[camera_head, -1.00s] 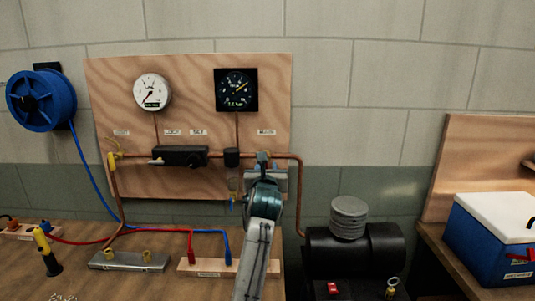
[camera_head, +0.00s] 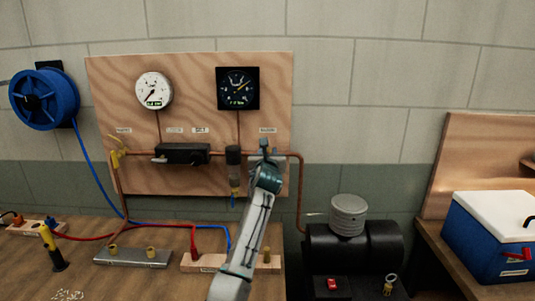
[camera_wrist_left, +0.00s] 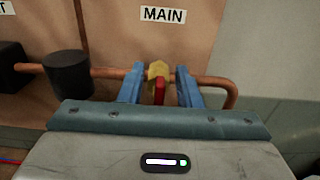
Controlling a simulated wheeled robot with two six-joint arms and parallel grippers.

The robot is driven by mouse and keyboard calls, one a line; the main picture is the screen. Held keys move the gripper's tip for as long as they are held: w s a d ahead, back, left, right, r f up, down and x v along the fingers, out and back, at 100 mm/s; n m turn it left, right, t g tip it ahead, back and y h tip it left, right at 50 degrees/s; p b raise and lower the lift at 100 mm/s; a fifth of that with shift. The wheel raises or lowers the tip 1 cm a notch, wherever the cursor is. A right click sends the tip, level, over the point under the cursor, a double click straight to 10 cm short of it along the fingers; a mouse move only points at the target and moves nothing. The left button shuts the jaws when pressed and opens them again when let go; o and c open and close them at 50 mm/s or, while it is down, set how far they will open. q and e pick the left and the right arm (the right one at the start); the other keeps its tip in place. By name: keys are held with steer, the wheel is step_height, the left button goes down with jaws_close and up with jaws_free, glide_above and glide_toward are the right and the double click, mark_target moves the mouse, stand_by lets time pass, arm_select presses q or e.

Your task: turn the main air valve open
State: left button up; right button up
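The main air valve shows in the left wrist view as a yellow body (camera_wrist_left: 157,70) with a red handle (camera_wrist_left: 159,93) on the copper pipe, below a "MAIN" label (camera_wrist_left: 163,14). My left gripper (camera_wrist_left: 160,86) has its two blue fingers apart, one on each side of the valve and handle. A gap shows on both sides of the handle, so it is not gripped. In the head view my left gripper (camera_head: 265,150) is at the right end of the pipe on the wooden board and hides the valve. My right gripper is not in view.
The board (camera_head: 205,75) carries a white gauge (camera_head: 154,90), a black gauge (camera_head: 238,88) and a black regulator block (camera_head: 182,154). A dark cylinder (camera_wrist_left: 68,73) sits on the pipe left of my fingers. A black compressor tank (camera_head: 375,247) stands at lower right.

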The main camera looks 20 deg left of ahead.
arm_select(q)
jaws_close()
steer(key=a+f+n, duration=0.1)
steer(key=n, duration=0.5)
steer(key=f+n+b, duration=0.1)
steer(key=n, duration=0.5)
steer(key=s+a+f+n, duration=0.1)
steer(key=n, duration=0.5)
steer(key=shift+a, duration=0.3)
stand_by(0.5)
